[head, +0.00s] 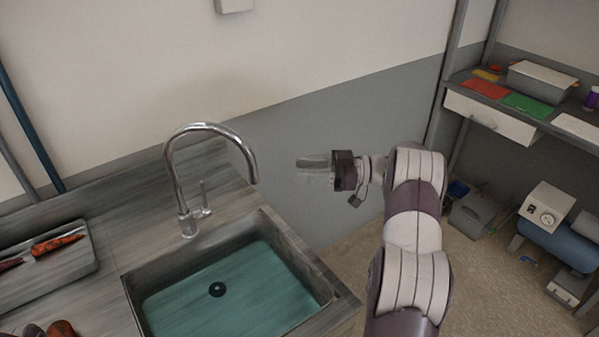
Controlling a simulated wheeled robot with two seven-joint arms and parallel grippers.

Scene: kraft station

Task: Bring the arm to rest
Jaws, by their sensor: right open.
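My right arm rises from the bottom of the head view and bends left at its top. My right gripper (313,167) is open and empty, held in the air right of the sink's tap and in front of the grey lower wall. Its fingers point left. It touches nothing that I can see. My left gripper is out of view.
A sink (190,305) with teal water and a chrome tap (207,130) is set in the counter. A tray (85,263) with carrots lies at the left. A shelf (470,100) with coloured sheets and a compressor (560,240) stand at the right.

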